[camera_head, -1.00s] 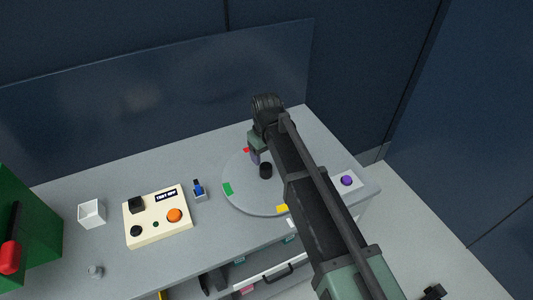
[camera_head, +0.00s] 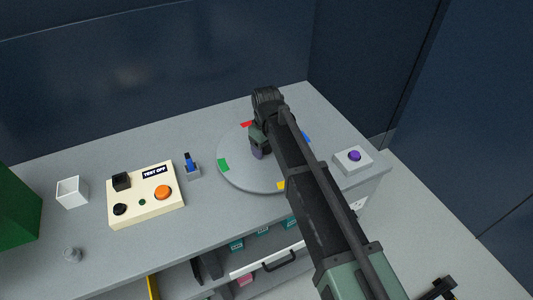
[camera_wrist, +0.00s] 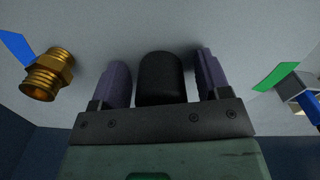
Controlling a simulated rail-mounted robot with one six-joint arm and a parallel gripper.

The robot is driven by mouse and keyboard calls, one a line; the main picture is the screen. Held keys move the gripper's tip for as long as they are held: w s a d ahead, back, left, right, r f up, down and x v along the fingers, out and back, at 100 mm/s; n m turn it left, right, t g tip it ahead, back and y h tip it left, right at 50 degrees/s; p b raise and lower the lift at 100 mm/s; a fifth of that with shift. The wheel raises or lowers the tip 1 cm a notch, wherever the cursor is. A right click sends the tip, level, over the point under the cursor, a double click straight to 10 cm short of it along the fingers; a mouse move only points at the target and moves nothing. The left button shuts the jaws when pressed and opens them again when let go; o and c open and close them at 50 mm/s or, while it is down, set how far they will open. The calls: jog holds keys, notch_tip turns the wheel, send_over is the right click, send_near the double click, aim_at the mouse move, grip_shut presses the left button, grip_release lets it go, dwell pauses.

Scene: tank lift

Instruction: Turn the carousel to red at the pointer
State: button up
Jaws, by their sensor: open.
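The carousel (camera_head: 234,178) is a round grey disc on the bench. It has a red mark (camera_head: 246,124) at the back, a green mark (camera_head: 223,165) at the left, a yellow mark (camera_head: 281,185) at the front and a blue mark (camera_head: 305,137) at the right. My gripper (camera_head: 257,153) is over the disc's middle, pointing down. In the wrist view, its two purple fingers (camera_wrist: 161,80) stand open on both sides of the black central knob (camera_wrist: 160,78), with small gaps. The arm hides the knob and part of the rim in the head view. I cannot make out the pointer.
A cream panel (camera_head: 146,207) with an orange button and a blue switch (camera_head: 191,165) stand left of the carousel. A purple button box (camera_head: 353,160) is close on the right. A brass fitting (camera_wrist: 45,75) shows near the blue mark. Open shelves lie below.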

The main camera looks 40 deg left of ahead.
jog(key=shift+r, duration=0.1)
jog(key=shift+c, duration=0.2)
jog(key=c, duration=1.2)
jog(key=shift+c, duration=0.2)
